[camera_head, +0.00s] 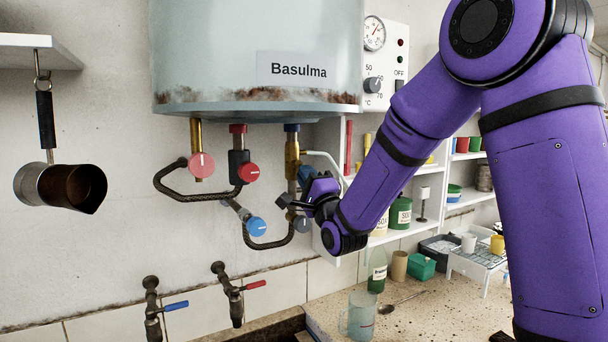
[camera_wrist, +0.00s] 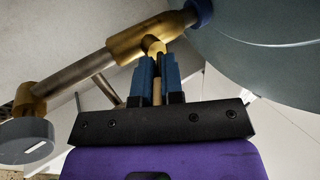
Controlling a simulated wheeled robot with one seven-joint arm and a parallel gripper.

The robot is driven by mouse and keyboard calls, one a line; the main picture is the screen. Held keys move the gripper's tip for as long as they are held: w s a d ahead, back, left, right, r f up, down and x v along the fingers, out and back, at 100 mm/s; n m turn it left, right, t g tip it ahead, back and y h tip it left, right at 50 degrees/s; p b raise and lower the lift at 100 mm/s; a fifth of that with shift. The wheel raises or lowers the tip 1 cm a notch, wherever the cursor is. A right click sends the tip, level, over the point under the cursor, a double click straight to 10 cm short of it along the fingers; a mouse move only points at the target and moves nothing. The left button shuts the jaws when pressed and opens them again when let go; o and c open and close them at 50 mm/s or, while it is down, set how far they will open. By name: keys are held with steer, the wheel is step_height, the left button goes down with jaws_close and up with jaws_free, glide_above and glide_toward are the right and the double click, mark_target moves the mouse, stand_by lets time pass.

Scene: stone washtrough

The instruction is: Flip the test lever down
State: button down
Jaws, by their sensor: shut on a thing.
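The brass valve body (camera_head: 292,158) hangs on the right pipe under the boiler, below a blue collar. In the wrist view it is the brass fitting (camera_wrist: 140,37), with a short brass stub facing my gripper. My gripper (camera_head: 304,178) is at the right side of this valve. In the wrist view its two blue fingers (camera_wrist: 157,72) are shut on a narrow tan piece (camera_wrist: 157,92), which appears to be the test lever. The fingers hide most of the lever, so its angle is hard to tell. The head view does not show the lever clearly.
The boiler (camera_head: 215,60) is just above my gripper. A grey knob (camera_head: 303,224), a blue knob (camera_head: 256,226) and braided hoses (camera_head: 200,194) are close by. Shelves with jars (camera_head: 400,213) stand behind my arm. A clear jug (camera_head: 361,317) stands on the counter below.

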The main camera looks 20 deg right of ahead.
steer(key=shift+f+t, duration=0.2)
steer(key=shift+t, duration=0.3)
steer(key=c, duration=1.2)
jaws_free()
steer(key=shift+w, duration=0.1)
steer(key=shift+c, duration=0.2)
steer(key=v, duration=1)
steer(key=shift+s+f, duration=0.2)
steer(key=shift+s, duration=0.1)
steer(key=shift+r, duration=0.1)
